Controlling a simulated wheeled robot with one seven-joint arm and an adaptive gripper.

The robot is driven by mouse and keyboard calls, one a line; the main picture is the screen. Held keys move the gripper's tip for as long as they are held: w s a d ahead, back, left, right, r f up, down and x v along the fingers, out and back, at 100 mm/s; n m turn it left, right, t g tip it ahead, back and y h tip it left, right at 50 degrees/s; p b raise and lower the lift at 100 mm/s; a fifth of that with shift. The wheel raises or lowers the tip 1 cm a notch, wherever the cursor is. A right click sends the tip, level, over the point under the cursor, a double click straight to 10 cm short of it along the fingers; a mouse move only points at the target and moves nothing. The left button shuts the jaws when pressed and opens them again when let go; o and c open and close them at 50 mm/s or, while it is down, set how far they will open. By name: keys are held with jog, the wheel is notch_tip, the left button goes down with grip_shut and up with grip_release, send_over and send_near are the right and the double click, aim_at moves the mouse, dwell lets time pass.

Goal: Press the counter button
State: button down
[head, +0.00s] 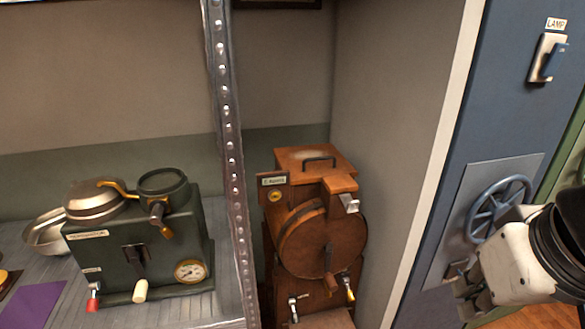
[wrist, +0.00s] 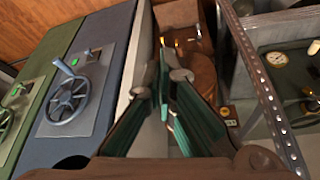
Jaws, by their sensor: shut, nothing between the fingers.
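A wooden machine (head: 318,225) with a round drum and crank stands in the corner in the head view. On its left side is a small plate (head: 273,181) with a label too small to read surely, and a round yellowish button (head: 275,196) below it. I cannot tell whether this is the counter button. The machine also shows beyond my fingers in the wrist view (wrist: 203,75). My gripper (head: 462,288) is at the lower right of the head view, in front of the blue cabinet and apart from the machine. Its green-lined fingers (wrist: 163,80) are shut and empty.
A blue cabinet (head: 500,130) carries a handwheel (head: 497,208) and a lamp switch (head: 548,60). A perforated metal post (head: 232,150) stands left of the wooden machine. A dark green device (head: 140,250) with a gauge sits on the grey shelf at left.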

jog(key=w+a+r+m+g+y+p, duration=0.3)
jog(key=w+a+y+p, duration=0.45)
jog(key=w+a, duration=0.9)
jog(key=w+a+f+m+t+y+p, duration=0.1)
jog(key=w+a+f+m+y+p, duration=0.2)
jog(key=w+a, duration=0.45)
jog(key=w+f+m+t+p, duration=0.2)
jog(key=w+f, duration=0.2)
jog(key=f, duration=0.4)
jog(key=w+f+m+t+p, duration=0.2)
jog(key=w+f, duration=0.2)
jog(key=f, duration=0.5)
jog(key=shift+d+f, duration=0.15)
jog(key=shift+d, duration=0.05)
jog(key=shift+w, duration=0.1)
